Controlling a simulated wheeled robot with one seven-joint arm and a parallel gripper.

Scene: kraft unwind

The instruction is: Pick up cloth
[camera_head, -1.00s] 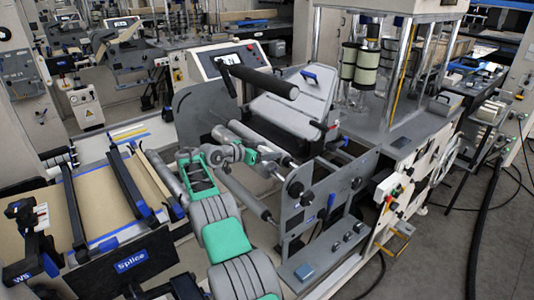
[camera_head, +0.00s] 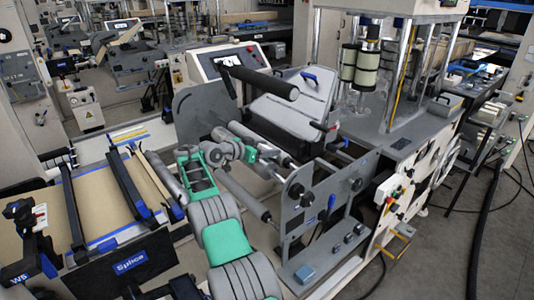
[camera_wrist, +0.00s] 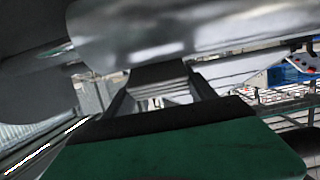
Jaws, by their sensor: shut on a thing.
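My gripper (camera_head: 272,158) is among the rollers on the left side of the grey machine frame, at the end of my green and grey arm. In the wrist view my gripper's dark fingers (camera_wrist: 160,76) come together just below a large, shiny grey roller (camera_wrist: 190,32). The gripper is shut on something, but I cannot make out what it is. I cannot identify a cloth for certain in either view. A small blue square (camera_head: 305,272) lies on the low ledge at the front of the machine; I cannot tell whether it is cloth or a solid part.
A black roller (camera_head: 262,82) juts out above the gripper. A metal side plate (camera_head: 328,205) stands to its right. On the left is a table with brown paper (camera_head: 98,200) and a "Splice" sign (camera_head: 130,262). A black hose (camera_head: 490,205) lies on the open floor at right.

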